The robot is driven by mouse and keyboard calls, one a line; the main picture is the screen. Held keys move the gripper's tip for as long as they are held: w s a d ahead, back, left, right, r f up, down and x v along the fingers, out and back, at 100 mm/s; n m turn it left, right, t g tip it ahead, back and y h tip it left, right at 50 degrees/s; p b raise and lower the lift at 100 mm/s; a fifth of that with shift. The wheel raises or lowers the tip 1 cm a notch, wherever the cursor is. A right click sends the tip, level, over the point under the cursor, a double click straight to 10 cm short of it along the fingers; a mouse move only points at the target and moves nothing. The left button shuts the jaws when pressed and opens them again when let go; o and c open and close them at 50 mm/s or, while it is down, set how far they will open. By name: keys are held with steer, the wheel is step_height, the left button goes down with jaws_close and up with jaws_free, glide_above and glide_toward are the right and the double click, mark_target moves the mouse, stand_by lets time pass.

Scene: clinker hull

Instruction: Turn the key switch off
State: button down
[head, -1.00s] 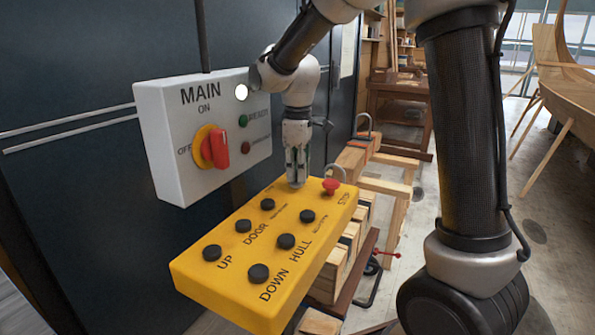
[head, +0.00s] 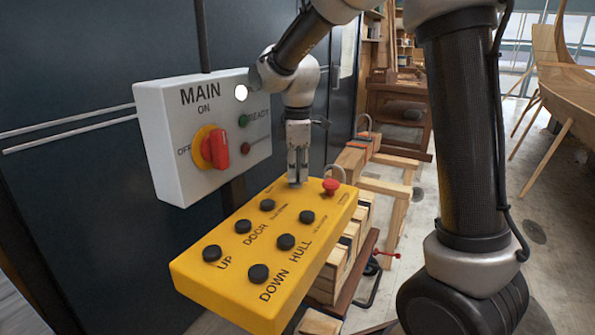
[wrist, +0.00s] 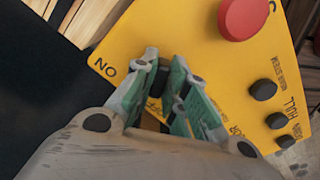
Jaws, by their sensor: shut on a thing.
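The key switch sits at the far end of the yellow control box (head: 200,268), which hangs in front of the cabinet. In the head view my gripper (head: 296,183) points straight down onto that end and hides the switch. In the wrist view my gripper (wrist: 164,64) has its fingers close together around a small dark piece, the key (wrist: 158,82), of which only a little shows. An ON label (wrist: 105,66) is printed on the box beside the fingers.
A red mushroom stop button (head: 330,186) stands close to the gripper. Several black push buttons (head: 258,273) cover the rest of the box. A white MAIN panel (head: 168,170) with a red rotary handle (head: 220,148) is to the left. Wooden trestles (head: 385,186) stand behind.

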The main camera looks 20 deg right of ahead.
mark_target(298, 172)
steer(key=c, duration=1.4)
jaws_free()
steer(key=shift+c, duration=0.2)
step_height(298, 172, up, 12)
